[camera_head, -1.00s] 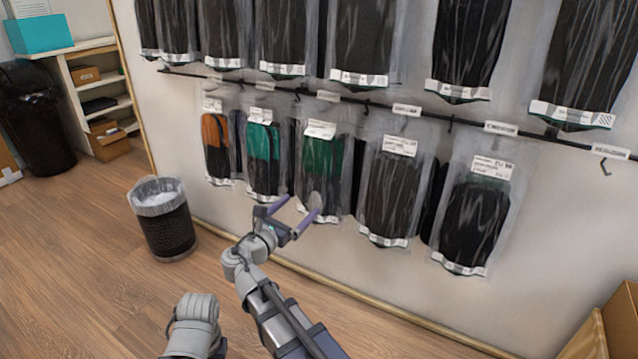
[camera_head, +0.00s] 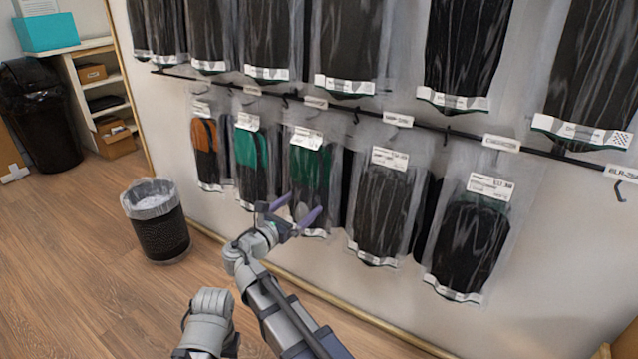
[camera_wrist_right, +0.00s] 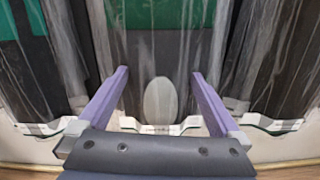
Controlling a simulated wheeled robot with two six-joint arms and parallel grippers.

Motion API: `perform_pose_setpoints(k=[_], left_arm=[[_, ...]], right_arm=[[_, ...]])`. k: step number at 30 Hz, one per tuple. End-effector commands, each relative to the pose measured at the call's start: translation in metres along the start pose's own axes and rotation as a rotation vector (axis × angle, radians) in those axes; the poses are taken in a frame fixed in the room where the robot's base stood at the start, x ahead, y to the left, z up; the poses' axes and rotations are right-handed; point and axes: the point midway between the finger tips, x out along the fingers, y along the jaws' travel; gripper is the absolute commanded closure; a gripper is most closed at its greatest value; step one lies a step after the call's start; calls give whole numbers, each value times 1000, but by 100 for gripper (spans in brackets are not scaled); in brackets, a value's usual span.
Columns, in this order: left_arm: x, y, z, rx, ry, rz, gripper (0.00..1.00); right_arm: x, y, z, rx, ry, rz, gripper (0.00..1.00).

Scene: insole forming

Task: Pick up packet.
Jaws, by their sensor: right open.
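Clear packets with dark insoles hang in two rows on the wall. The green-and-black packet (camera_head: 311,170) hangs in the lower row, third from left. My right gripper (camera_head: 304,206) is open and empty, its purple fingers pointing at the lower part of that packet. In the right wrist view my right gripper (camera_wrist_right: 160,74) has its two fingers spread on either side of the packet (camera_wrist_right: 155,50), whose pale oval mark and white bottom label lie between them. I cannot tell if the fingertips touch the plastic. My left gripper is not in view.
Neighbouring packets hang close by: another green one (camera_head: 250,160) to the left and a black one (camera_head: 380,205) to the right. A black rail (camera_head: 425,126) with price tags runs above. A waste bin (camera_head: 160,232) stands on the floor at left.

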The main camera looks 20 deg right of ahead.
Motion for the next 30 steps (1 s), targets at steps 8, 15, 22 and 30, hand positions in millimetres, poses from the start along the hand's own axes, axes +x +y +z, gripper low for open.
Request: perform_pose_setpoints(k=[8,15,22,30], left_arm=[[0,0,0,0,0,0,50],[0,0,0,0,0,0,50],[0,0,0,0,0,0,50],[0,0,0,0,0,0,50]], right_arm=[[-1,0,0,0,0,0,6],[-1,0,0,0,0,-1,33],[0,0,0,0,0,-1,58],[0,0,0,0,-1,-1,68]])
